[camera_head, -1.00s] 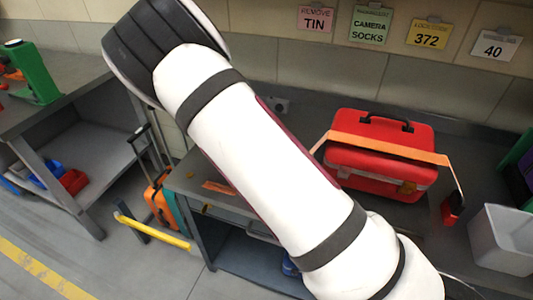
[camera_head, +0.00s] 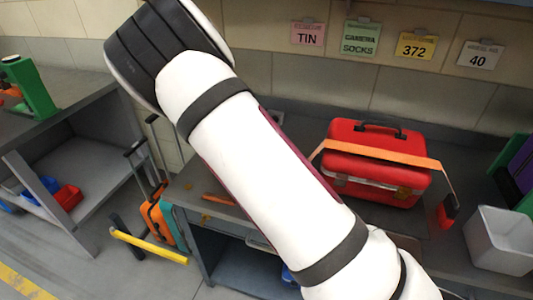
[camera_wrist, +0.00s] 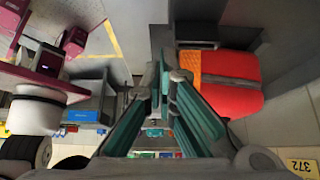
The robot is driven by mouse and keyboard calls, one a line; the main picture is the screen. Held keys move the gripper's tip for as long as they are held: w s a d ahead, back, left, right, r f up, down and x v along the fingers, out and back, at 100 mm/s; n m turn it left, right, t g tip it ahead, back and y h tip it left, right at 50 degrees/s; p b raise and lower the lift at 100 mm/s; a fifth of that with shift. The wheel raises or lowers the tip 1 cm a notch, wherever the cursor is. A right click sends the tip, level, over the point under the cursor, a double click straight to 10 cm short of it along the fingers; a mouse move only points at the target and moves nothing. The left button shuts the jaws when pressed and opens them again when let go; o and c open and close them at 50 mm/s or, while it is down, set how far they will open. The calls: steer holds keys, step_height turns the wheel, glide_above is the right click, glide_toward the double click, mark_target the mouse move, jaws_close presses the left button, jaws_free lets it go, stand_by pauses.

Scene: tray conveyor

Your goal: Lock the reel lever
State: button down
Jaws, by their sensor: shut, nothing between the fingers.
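I cannot make out a reel lever for certain in either view. A red case (camera_head: 345,190) with a black handle lies on the grey bench in the head view, with an orange strap (camera_head: 385,152) across it. A small red-and-black piece (camera_head: 447,211) is at the strap's right end. A red case with an orange patch also shows at the right of the wrist view (camera_wrist: 238,103). My gripper (camera_wrist: 163,72), with teal fingers, is shut and empty in the wrist view, apart from the case. My white arm hides part of the bench in the head view.
A grey bin (camera_head: 500,240) stands right of the case. A green device (camera_head: 38,90) is on the left bench. An orange suitcase (camera_head: 158,222) and a yellow bar (camera_head: 150,246) are at floor level between the benches. Signs (camera_head: 416,46) hang on the wall.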

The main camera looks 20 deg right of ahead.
steer(key=shift+v, duration=1.1)
steer(key=shift+a+f, duration=0.15)
steer(key=shift+a, duration=0.05)
steer(key=s+d+r+n+t+y, duration=0.2)
steer(key=s+d+r+n+y, duration=0.1)
steer(key=s+r+n, duration=0.35)
steer(key=s+d+r+n+t+y, duration=0.1)
steer(key=s+d+r+n+y, duration=0.2)
steer(key=s+r+n, duration=0.4)
steer(key=s+a+n+t, duration=0.1)
steer(key=s+n+t, duration=0.4)
steer(key=s+n, duration=0.6)
steer(key=shift+s+f+n, duration=0.2)
steer(key=shift+s+n, duration=0.15)
steer(key=shift+s, duration=4.1)
